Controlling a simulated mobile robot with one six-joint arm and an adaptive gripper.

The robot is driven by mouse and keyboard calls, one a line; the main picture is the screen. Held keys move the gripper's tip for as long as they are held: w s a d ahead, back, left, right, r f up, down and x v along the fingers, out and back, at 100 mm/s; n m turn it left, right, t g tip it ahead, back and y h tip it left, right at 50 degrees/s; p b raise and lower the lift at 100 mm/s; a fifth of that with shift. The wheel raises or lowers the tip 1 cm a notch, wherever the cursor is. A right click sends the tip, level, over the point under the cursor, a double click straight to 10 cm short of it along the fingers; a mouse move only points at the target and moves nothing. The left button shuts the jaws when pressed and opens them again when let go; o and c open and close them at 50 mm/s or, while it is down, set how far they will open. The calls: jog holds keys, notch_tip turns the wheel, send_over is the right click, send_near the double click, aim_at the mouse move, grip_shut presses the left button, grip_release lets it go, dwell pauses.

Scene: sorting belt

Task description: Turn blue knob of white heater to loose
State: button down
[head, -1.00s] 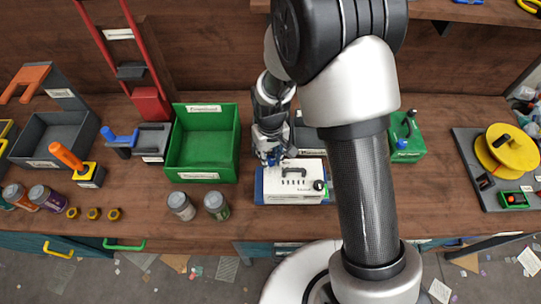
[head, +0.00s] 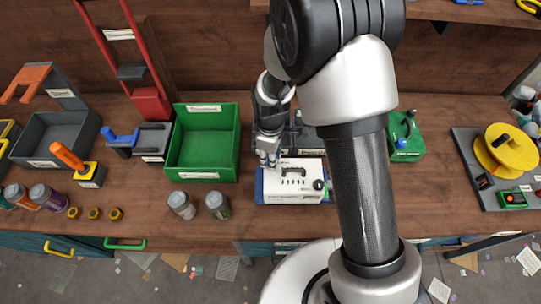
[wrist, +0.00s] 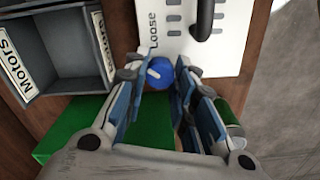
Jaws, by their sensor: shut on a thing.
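The white heater (head: 293,188) lies on the workbench, with a black handle and a row of dark slots on its top. It also fills the top of the wrist view (wrist: 230,50), where a "Loose" label (wrist: 155,34) is printed by its edge. The blue knob (wrist: 160,76) has a white mark on its face and sits just below that label in the picture. My gripper (wrist: 164,66) is shut on the knob, one finger on each side. In the head view my gripper (head: 268,158) is at the heater's upper left corner and hides the knob.
Two jars (head: 182,205) (head: 217,205) stand at the front left. The bench front right is clear.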

jog(key=shift+n, duration=0.5)
jog(key=c, duration=1.3)
grip_release()
jog(key=shift+r, duration=0.15)
notch_tip(320, 180, up, 12)
